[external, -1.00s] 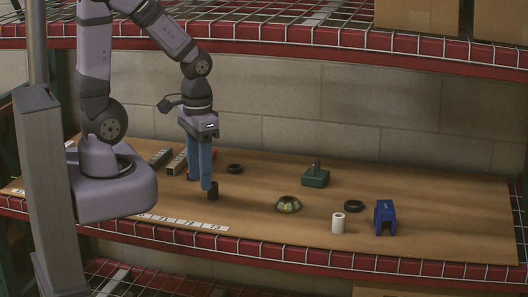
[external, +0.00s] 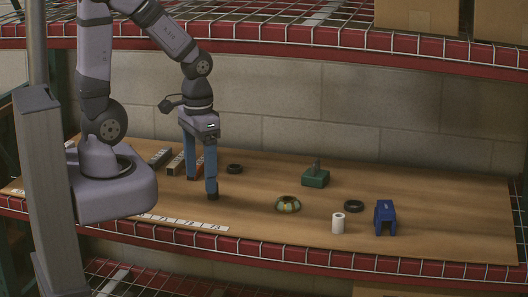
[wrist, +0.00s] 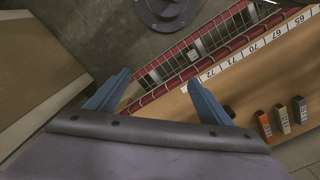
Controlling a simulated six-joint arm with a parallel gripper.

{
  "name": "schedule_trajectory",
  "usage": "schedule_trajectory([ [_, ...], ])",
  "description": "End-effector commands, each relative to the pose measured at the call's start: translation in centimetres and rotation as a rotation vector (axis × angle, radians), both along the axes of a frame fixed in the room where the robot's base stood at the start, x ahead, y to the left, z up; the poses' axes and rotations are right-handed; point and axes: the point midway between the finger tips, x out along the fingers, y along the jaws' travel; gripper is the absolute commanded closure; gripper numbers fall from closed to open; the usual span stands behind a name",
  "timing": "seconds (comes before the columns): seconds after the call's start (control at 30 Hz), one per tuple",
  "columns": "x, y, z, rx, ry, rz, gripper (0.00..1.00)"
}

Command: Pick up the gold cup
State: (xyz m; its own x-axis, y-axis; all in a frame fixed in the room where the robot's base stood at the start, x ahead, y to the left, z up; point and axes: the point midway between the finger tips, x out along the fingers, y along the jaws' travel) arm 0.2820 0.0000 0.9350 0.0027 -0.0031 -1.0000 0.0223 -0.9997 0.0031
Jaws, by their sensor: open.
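My gripper (external: 201,187) points down over the left part of the wooden table. Its two blue fingers are apart and nothing is between them; they also show spread in the wrist view (wrist: 158,78). A small low round piece with gold and green patches (external: 288,204) sits on the table to the right of my gripper, well apart from it. It is the only gold-coloured thing I can make out, and its exact shape is too small to tell. It is not visible in the wrist view.
A green block (external: 316,178) with a post, a black ring (external: 354,206), a white cylinder (external: 338,223) and a blue bracket (external: 385,217) stand to the right. Another dark ring (external: 235,169) lies behind my gripper. Small blocks (wrist: 282,119) stand on the left. The table's middle has free room.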

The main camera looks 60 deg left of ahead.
Motion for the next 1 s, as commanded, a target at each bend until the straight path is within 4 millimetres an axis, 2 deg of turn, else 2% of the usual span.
schedule_trajectory([
  [0.17, 2.5, 0.2, -2.0, -0.025, -0.023, 0.186, 0.26],
  [0.27, 5.3, 0.6, -3.7, -0.057, -0.049, 0.402, 0.26],
  [0.37, 9.0, 1.3, -5.8, -0.106, -0.076, 0.682, 0.26],
  [0.6, 18.1, 4.8, -10.5, -0.271, -0.116, 1.403, 0.26],
  [0.7, 21.1, 6.5, -11.5, -0.343, -0.110, 1.663, 0.26],
  [1.0, 26.5, 11.1, -13.6, -0.481, -0.011, 2.290, 0.26],
])
